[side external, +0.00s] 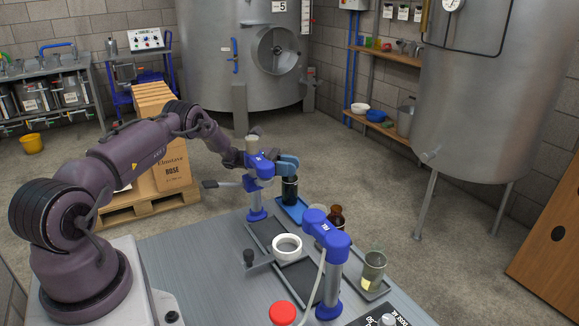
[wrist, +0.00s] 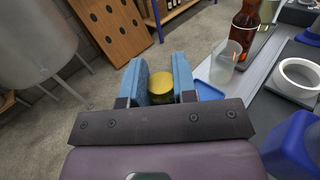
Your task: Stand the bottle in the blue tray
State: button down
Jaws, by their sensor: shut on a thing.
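My gripper (side external: 288,166) is shut on a dark bottle (side external: 289,191), which hangs upright below its blue fingers in the side view. In the wrist view, the bottle's gold top (wrist: 160,86) shows between the two blue pads of my gripper (wrist: 161,82). The blue tray (side external: 295,214) lies at the bench's far edge, under or just behind the bottle's lower end. I cannot tell whether the bottle's base touches it. In the wrist view, only a corner of the blue tray (wrist: 209,92) shows, to the right of the fingers.
A brown bottle (side external: 336,219) stands right of the blue tray, close to a clear glass (wrist: 225,62). Blue-headed posts (side external: 326,232) rise from the bench, one near my gripper. A white ring (side external: 287,247) and a glass with yellow liquid (side external: 373,270) are nearer the front.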

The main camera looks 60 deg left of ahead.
jog(key=c, duration=0.9)
grip_release()
